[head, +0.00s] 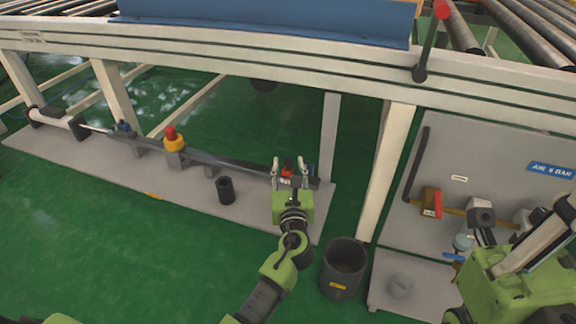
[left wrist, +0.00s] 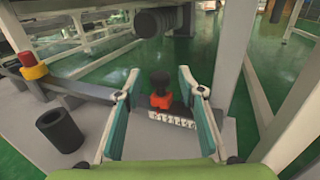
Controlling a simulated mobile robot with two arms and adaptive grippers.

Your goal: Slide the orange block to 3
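The orange block (left wrist: 161,101) has a black knob on top and sits on the dark rail (left wrist: 85,92), behind a white scale strip with numbers (left wrist: 172,119). The numbers are too small to read surely, so I cannot tell which one the block stands at. In the head view the block (head: 287,171) is small and partly hidden by my left gripper (head: 290,163). The left gripper is open, its fingers apart on either side of the block; it also shows in the left wrist view (left wrist: 160,84). My right arm is at the lower right; its fingertips are not clear.
A yellow-and-red button (head: 173,138) stands along the rail. A black cup (head: 225,190) stands on the grey base plate (head: 100,160). A dark bin (head: 343,268) and a white post (head: 388,170) are to the right. A valve panel (head: 470,160) stands further right.

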